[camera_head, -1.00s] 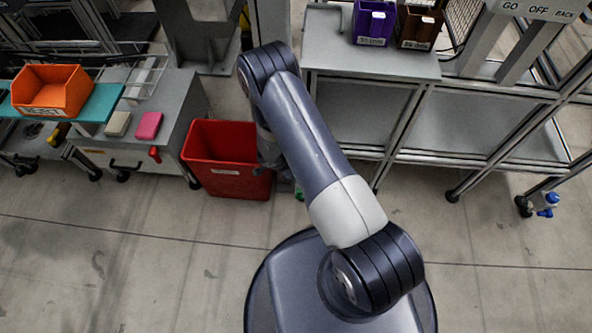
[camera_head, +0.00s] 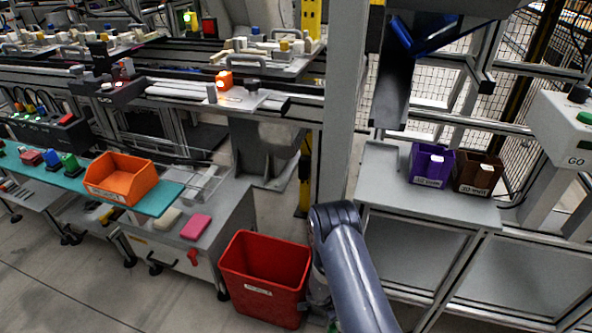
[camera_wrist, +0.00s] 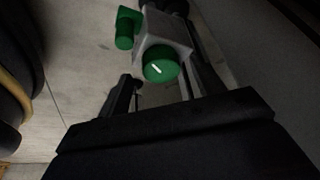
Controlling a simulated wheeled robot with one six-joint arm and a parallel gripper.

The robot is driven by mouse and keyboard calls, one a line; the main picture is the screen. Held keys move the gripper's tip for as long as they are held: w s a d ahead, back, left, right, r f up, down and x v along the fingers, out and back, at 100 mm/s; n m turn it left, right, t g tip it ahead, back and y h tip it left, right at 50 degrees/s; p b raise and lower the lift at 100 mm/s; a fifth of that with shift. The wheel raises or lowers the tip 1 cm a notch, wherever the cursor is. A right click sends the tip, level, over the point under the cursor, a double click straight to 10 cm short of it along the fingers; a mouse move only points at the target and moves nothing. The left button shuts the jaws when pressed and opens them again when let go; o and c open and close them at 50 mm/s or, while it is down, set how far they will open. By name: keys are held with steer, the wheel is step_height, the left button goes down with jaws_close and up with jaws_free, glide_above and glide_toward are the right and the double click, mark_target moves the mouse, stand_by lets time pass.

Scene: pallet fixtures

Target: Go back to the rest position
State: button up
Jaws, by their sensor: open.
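My arm (camera_head: 355,268) reaches up from the bottom edge of the head view and bends over beside the red bin (camera_head: 262,296). Its gripper end is mostly hidden behind the arm in that view. In the wrist view my gripper (camera_wrist: 165,88) shows as dark fingers standing apart, open. A grey block with green knobs (camera_wrist: 160,66) appears beyond and between the fingers; one knob has a white mark. I cannot tell whether the block touches a finger, but the jaws are not shut on it.
An orange bin (camera_head: 122,184) and a pink block (camera_head: 196,227) are on the left workstation. A purple bin (camera_head: 431,164) and a brown bin (camera_head: 478,174) stand on the right grey shelf (camera_head: 380,178). A grey post (camera_head: 343,110) rises behind my arm. Floor is clear at lower left.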

steer(key=shift+x, duration=1.1)
steer(key=shift+r, duration=0.15)
steer(key=shift+n, duration=0.4)
